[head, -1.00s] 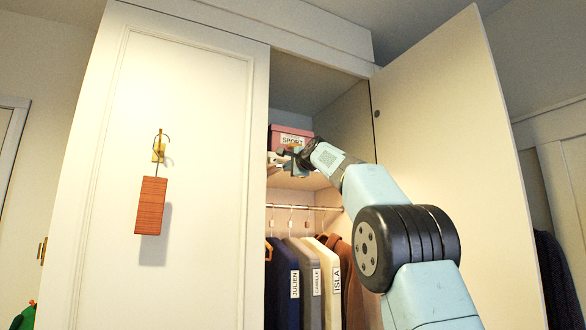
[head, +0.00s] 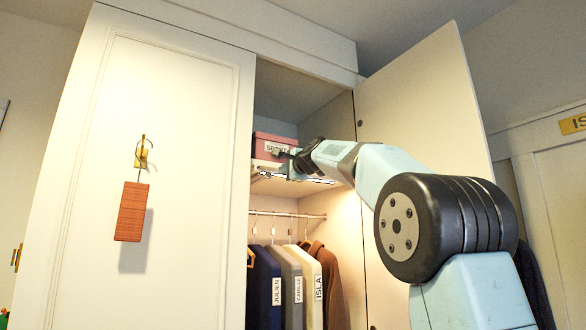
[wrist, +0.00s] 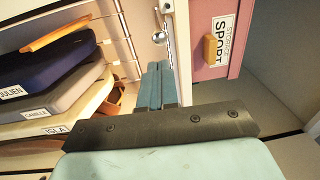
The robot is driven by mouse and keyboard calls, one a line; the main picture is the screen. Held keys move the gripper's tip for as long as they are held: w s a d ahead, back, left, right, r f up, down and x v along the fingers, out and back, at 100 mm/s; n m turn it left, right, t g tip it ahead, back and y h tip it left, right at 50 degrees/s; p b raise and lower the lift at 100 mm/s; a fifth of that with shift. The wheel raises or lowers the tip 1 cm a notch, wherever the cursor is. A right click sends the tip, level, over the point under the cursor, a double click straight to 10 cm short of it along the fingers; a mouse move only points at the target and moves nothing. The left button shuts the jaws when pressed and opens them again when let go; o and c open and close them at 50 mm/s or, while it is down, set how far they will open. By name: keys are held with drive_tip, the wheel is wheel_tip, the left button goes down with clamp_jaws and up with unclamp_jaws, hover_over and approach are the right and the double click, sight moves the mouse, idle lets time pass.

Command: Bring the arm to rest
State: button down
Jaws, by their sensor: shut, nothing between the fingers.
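My gripper (head: 285,163) is inside the open wardrobe, at the height of the upper shelf and in front of the pink box. In the wrist view its two blue-grey fingers (wrist: 155,85) lie side by side, shut, with nothing seen between them. My arm reaches up to it from the lower right. The pink box (head: 260,148) labelled SPORT stands on the shelf; the wrist view shows its label and tan handle beside the fingers (wrist: 212,62). I cannot tell whether the fingers touch the shelf edge.
The wardrobe's right door (head: 420,110) stands open behind my arm. The left door (head: 80,220) is shut, with a wooden block (head: 131,212) hanging on its hook. Below the shelf, several named garments (head: 292,285) hang on a rail (head: 290,214). Free room lies in front of the left door.

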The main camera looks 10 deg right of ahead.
drive_tip(key=shift+v, duration=2.45)
